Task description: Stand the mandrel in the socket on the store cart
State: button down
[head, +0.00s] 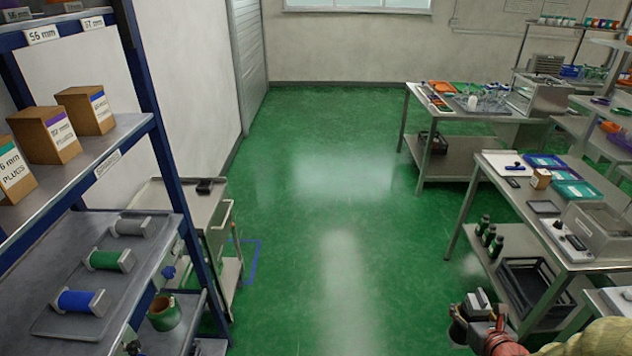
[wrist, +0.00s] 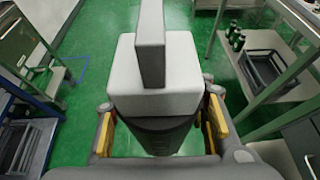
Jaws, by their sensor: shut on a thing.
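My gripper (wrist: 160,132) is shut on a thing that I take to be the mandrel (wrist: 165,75). It shows a light grey block with an upright flat fin, and a dark round part below between the yellow-padded fingers. Its lower end is hidden. In the head view my gripper (head: 485,322) is at the bottom right, held over the floor beside the right-hand bench. A grey cart (head: 170,197), probably the store cart, stands at the left beside the blue rack. A small dark piece (head: 205,186) lies on its top; I cannot tell whether it is the socket.
A blue-framed rack (head: 150,90) at the left holds boxes and a tray (head: 70,318) with blue, green and grey spools. A bench (head: 480,200) with trays and bottles stands right. The green floor (head: 330,200) between is clear. Blue tape (head: 257,262) marks the floor by the cart.

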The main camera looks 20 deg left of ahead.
aim_at(201, 196)
jog(key=i+u, duration=0.15)
jog(key=u, duration=0.3)
jog(key=i+j+u, duration=0.1)
jog(key=u, duration=0.4)
jog(key=i+u, duration=0.2)
jog(key=u, duration=0.25)
jog(key=i+l, duration=0.15)
jog(key=i, duration=0.7)
jog(key=i+l, duration=0.15)
jog(key=i, duration=0.65)
